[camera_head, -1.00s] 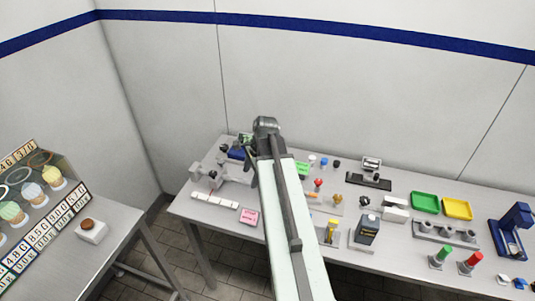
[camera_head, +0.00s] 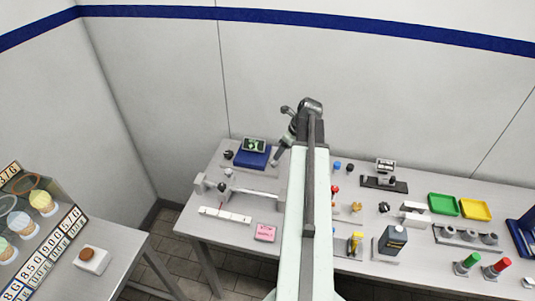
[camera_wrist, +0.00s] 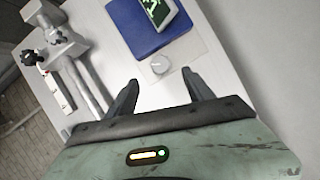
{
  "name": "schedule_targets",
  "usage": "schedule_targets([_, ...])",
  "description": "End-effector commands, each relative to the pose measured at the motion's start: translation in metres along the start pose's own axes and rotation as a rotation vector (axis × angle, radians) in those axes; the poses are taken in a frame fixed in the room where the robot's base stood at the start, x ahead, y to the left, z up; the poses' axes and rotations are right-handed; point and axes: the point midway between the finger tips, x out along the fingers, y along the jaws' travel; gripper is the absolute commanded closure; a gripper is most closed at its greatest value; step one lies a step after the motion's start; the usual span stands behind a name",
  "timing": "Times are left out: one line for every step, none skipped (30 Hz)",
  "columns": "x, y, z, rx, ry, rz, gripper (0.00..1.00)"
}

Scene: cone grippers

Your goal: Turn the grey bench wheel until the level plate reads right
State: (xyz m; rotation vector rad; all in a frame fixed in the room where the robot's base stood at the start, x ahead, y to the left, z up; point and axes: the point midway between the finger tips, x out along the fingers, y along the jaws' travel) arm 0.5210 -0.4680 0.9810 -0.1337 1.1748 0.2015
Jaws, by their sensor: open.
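A small round grey wheel (camera_wrist: 159,67) sits on a pale plate beside a blue block in the wrist view. A dark display plate with green marks (camera_wrist: 160,10) stands on the blue block; it also shows in the head view (camera_head: 254,145). Its reading is too small to make out. My gripper (camera_wrist: 160,77) is open, its two dark fingers spread on either side of the line to the wheel. The wheel shows just beyond the fingertips, and I see no contact. In the head view my gripper (camera_head: 275,163) points down at the bench right of the blue block.
A grey clamp-like fixture with a black knob (camera_head: 221,187) stands left of the gripper. A white strip (camera_head: 225,215) and a pink card (camera_head: 265,232) lie in front. Bottles, trays and small fixtures crowd the bench to the right. The wall is close behind.

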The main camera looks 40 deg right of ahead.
Motion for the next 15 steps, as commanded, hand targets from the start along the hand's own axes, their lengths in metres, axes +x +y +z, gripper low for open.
schedule_targets([0.000,0.000,-0.001,0.002,0.000,-0.001,0.39])
schedule_targets([0.000,-0.001,-0.001,0.002,0.000,-0.001,0.39])
schedule_targets([0.000,-0.001,-0.001,0.002,0.000,-0.001,0.39])
schedule_targets([0.001,-0.001,-0.001,0.002,0.000,-0.001,0.39])
schedule_targets([0.002,-0.001,-0.001,0.002,0.000,-0.001,0.39])
schedule_targets([0.004,-0.001,-0.002,0.002,0.000,-0.001,0.39])
schedule_targets([0.007,-0.001,-0.002,0.001,0.000,-0.001,0.39])
schedule_targets([0.010,-0.001,-0.002,0.001,0.000,-0.001,0.39])
schedule_targets([0.015,-0.001,-0.003,0.001,0.000,-0.001,0.39])
schedule_targets([0.020,-0.001,-0.003,0.001,0.000,-0.001,0.39])
schedule_targets([0.025,-0.001,-0.003,0.001,0.000,0.000,0.39])
schedule_targets([0.032,-0.001,-0.004,0.000,0.001,-0.001,0.39])
schedule_targets([0.038,-0.001,-0.004,0.000,0.001,-0.001,0.39])
schedule_targets([0.044,-0.001,-0.004,0.000,0.001,-0.001,0.39])
schedule_targets([0.052,-0.001,-0.004,0.000,0.001,-0.001,0.39])
